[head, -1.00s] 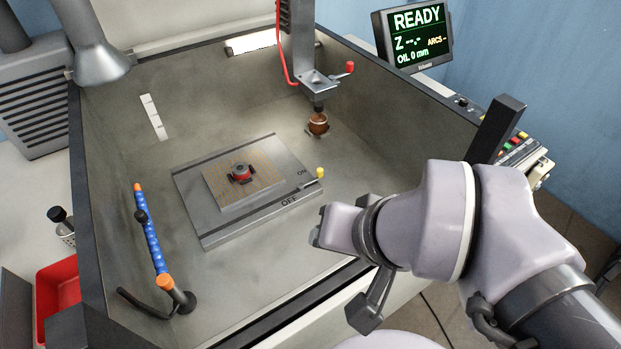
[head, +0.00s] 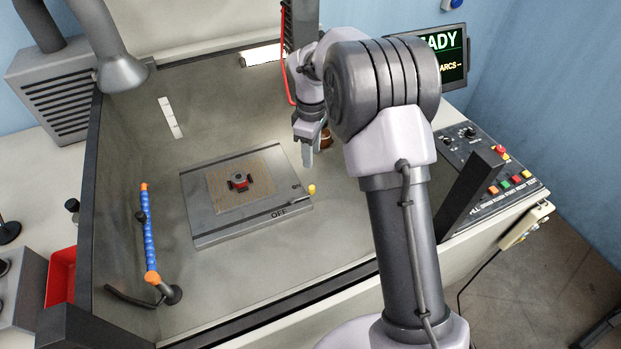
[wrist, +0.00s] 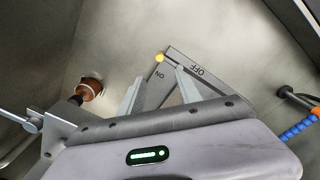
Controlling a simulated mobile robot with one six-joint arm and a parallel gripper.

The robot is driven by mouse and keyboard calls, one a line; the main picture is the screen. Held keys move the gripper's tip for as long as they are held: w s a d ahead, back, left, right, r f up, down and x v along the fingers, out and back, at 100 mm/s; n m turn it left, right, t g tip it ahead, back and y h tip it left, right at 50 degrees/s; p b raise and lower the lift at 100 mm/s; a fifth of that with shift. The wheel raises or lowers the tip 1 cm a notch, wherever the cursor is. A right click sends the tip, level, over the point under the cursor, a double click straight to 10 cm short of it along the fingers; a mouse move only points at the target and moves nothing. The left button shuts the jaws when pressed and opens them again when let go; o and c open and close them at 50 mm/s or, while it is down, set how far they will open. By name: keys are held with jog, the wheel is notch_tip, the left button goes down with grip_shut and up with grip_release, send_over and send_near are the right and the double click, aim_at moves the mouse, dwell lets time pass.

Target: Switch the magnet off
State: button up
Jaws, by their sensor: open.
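The grey magnet chuck (head: 215,232) lies on the tank floor, marked OFF and ON along its right and front edge. Its lever with a yellow knob (head: 311,189) sits at the right corner beside the ON mark. The yellow knob also shows in the wrist view (wrist: 159,58), by the ON label and apart from my fingers. A red and black piece (head: 238,182) sits on the chuck's gridded top. My gripper (head: 308,157) points down above and behind the knob, open and empty. Its two fingers show spread in the wrist view (wrist: 157,88).
A copper-coloured electrode (wrist: 88,90) hangs from the machine head close to my gripper. A blue jointed hose (head: 150,240) with orange ends stands at the tank's left front. The tank's dark front rim (head: 270,318) and the control panel (head: 490,165) border the right and front.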

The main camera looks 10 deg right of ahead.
aim_at(312, 187)
notch_tip(312, 187, down, 15)
jog(key=b, duration=0.3)
jog(key=shift+r, duration=0.1)
grip_shut()
dwell(1.0)
